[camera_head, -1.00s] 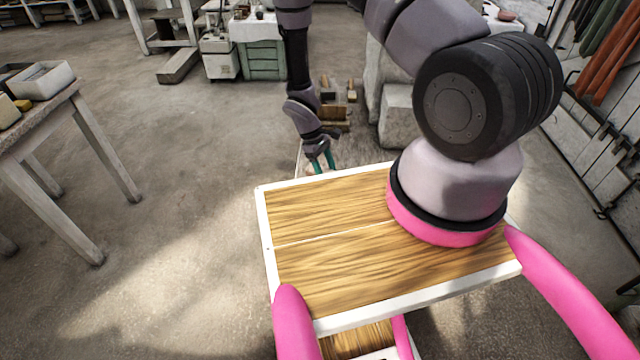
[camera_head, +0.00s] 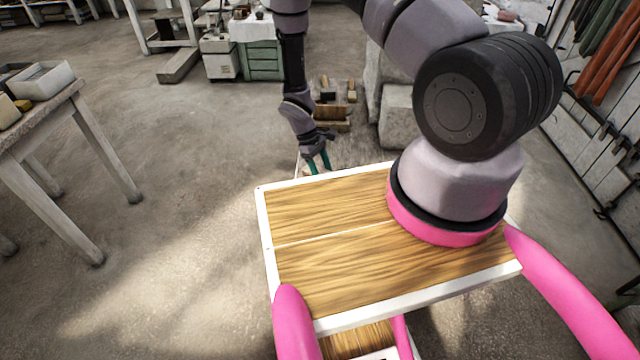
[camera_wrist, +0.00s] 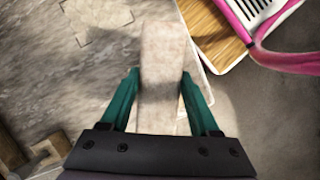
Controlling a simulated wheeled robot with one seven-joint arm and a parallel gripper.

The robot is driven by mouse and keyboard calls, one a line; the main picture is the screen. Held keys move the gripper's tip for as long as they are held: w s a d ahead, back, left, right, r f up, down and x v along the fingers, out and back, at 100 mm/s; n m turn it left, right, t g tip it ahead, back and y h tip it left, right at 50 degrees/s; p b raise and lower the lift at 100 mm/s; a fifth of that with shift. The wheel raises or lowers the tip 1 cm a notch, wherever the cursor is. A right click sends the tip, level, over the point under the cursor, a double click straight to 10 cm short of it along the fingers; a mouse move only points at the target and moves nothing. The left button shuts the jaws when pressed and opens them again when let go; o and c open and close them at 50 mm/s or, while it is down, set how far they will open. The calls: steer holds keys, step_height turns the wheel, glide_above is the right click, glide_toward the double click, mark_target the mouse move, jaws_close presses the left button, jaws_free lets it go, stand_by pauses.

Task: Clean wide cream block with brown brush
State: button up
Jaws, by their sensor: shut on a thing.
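My gripper (camera_wrist: 160,80) has teal fingers on both sides of a long, pale beige, mottled thing (camera_wrist: 163,55) and is shut on it. I cannot tell whether this is the brush or a block; no bristles show. A whitish slab edge (camera_wrist: 182,122) shows below and beside it, partly covered. In the head view my gripper (camera_head: 318,163) points down just beyond the far edge of my wooden deck. What it holds is too small and hidden there to make out. I cannot clearly pick out a separate wide cream block or brown brush.
Wooden pieces (camera_head: 332,112) stand beyond my gripper, and brown wood (camera_wrist: 14,152) shows at lower left in the wrist view. A pale stone block (camera_head: 398,112) stands at right. A table (camera_head: 45,118) with a white tray (camera_head: 42,80) is at left. The floor between is clear.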

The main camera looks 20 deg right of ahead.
steer(key=shift+w+a, duration=0.25)
steer(key=shift+w, duration=0.05)
steer(key=shift+s+d+f, duration=0.1)
steer(key=shift+s+d, duration=1.4)
steer(key=shift+s, duration=0.1)
steer(key=shift+w+a, duration=1.5)
steer(key=shift+w, duration=0.1)
steer(key=shift+s+d, duration=0.1)
steer(key=shift+s+d, duration=1.4)
steer(key=shift+s, duration=0.15)
